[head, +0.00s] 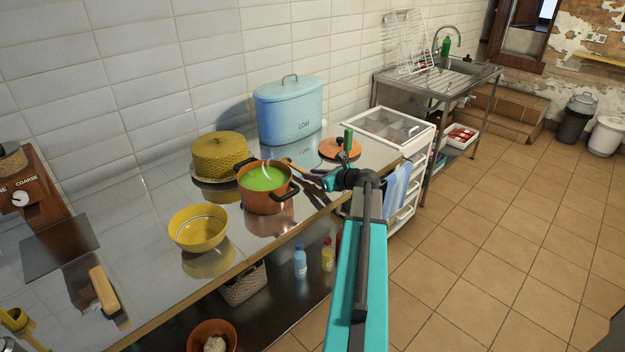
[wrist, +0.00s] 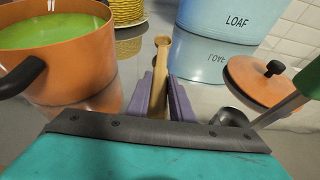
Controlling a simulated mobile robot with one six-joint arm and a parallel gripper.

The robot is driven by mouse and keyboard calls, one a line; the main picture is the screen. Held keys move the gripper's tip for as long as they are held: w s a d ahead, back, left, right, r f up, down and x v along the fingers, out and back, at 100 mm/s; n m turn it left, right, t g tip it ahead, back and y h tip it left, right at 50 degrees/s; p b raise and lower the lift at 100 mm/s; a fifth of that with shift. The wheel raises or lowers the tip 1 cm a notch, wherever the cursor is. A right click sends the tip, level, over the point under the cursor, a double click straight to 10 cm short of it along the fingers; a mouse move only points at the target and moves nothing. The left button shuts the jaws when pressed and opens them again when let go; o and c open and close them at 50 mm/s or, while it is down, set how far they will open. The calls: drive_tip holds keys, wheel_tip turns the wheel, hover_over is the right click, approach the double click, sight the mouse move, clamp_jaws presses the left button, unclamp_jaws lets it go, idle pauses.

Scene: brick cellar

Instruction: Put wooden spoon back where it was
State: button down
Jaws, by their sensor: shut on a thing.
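My gripper (head: 313,175) is shut on the wooden spoon (head: 296,165), just right of the orange pot. In the wrist view the spoon (wrist: 160,78) stands out between the two purple fingers (wrist: 165,98), pointing away from me over the steel counter. The orange pot (head: 266,201) holds green soup and stands at the left in the wrist view (wrist: 78,58). The spoon is outside the pot, and part of it is hidden by my fingers. I cannot tell whether the spoon touches the counter.
An orange lid (head: 340,148) and a green-handled utensil (head: 348,139) are to the right. A blue LOAF bin (head: 289,112) stands behind, a yellow woven cover (head: 219,154) behind the pot, and a yellow bowl (head: 198,228) left. The counter's front edge (head: 245,261) is near.

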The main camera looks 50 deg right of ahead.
drive_tip(key=shift+f, duration=0.65)
drive_tip(key=shift+f, duration=0.1)
drive_tip(key=c, duration=1.6)
unclamp_jaws()
drive_tip(key=shift+o, duration=0.2)
drive_tip(key=b+v, duration=0.1)
drive_tip(key=v, duration=1.1)
drive_tip(key=shift+b, duration=0.3)
